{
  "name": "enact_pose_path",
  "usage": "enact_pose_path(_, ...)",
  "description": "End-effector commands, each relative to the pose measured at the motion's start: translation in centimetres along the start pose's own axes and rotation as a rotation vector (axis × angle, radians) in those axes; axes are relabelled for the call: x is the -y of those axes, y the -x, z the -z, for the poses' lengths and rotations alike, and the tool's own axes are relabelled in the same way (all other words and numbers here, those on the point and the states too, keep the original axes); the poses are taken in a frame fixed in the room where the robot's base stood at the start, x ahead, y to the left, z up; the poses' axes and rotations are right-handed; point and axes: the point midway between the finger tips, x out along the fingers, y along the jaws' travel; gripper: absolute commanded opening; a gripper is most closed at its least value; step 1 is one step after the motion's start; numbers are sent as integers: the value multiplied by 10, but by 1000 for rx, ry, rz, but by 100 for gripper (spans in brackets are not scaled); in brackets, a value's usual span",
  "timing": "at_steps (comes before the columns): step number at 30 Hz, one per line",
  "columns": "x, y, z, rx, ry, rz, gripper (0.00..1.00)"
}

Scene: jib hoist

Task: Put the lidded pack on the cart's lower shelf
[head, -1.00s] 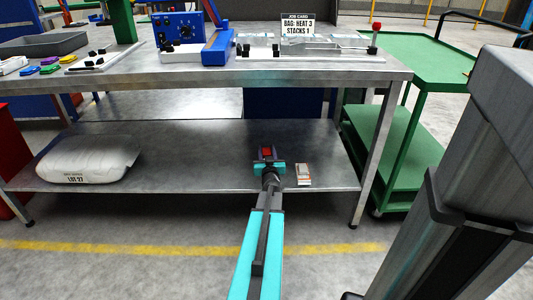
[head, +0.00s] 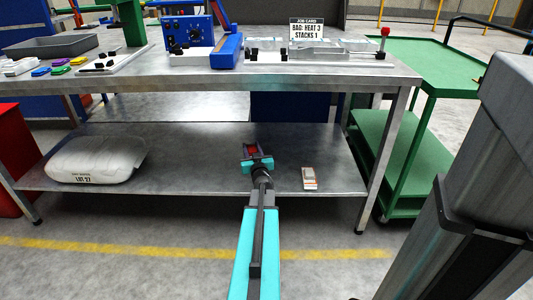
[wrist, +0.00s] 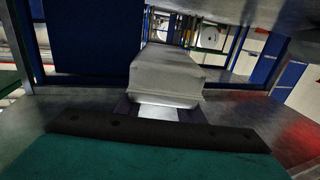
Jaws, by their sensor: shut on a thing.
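My gripper (head: 256,152) is over the bench's lower shelf, left of the middle of its right half. It is shut on a pale grey, box-like pack with a stepped rim (wrist: 172,75), which fills the middle of the wrist view. In the head view only a small dark and red patch shows between the jaws, and the pack's shape is unclear there. The green cart (head: 465,75) stands to the right of the bench. Its lower shelf (head: 405,190) looks bare where visible, partly hidden by the bench leg and my column.
A small pale pack (head: 310,178) lies on the bench's lower shelf (head: 210,165), right of my gripper. A white sack (head: 95,158) lies at the left. The bench top (head: 320,76) overhangs, and a bench leg (head: 388,155) stands between my gripper and the cart.

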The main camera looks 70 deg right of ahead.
Motion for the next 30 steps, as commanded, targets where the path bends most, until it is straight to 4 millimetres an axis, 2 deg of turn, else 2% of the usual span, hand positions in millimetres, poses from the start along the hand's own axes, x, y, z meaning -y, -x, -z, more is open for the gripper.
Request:
enact_pose_path(1, 20, 0, 9, -3, 2, 35, 10)
enact_pose_path(8, 109, 3, 41, -3, 2, 205, 10)
enact_pose_path(14, 190, 16, 67, -2, 2, 369, 10)
enact_pose_path(23, 308, 54, 99, -2, 2, 627, 10)
enact_pose_path(30, 398, 102, 118, -1, 0, 846, 10)
